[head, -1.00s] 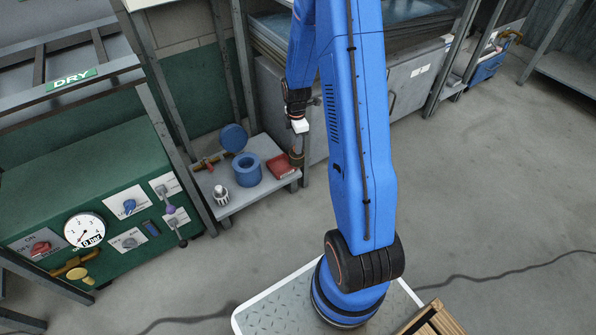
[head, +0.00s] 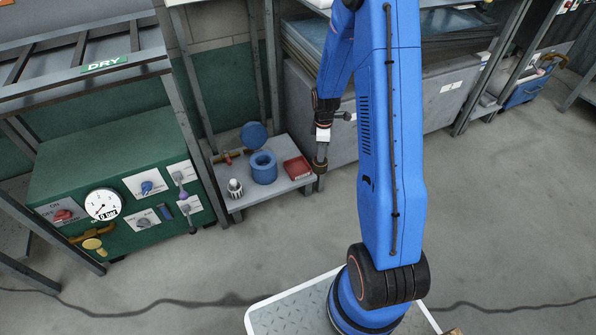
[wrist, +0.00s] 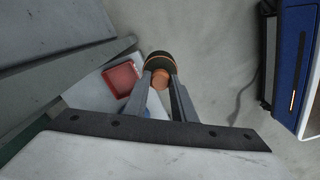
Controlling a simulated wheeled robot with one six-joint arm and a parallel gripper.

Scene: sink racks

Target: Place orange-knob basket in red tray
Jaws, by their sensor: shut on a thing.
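My gripper (head: 321,156) is shut on the orange-knob basket (head: 319,167), a small dark round piece beside the right edge of the shelf. In the wrist view the gripper (wrist: 161,80) has its two grey fingers on either side of the orange knob (wrist: 160,79), with the dark basket rim (wrist: 158,60) beyond. The red tray (head: 298,168) is a shallow square dish on the shelf, just left of the basket. In the wrist view the red tray (wrist: 121,78) looks empty and lies left of the fingers. The basket's underside is hidden.
The grey low shelf (head: 240,204) also holds a blue round pot (head: 263,168), its blue lid (head: 253,135) and a white ribbed knob piece (head: 235,188). A rack post stands near the shelf's left end. The floor (head: 290,240) in front is clear.

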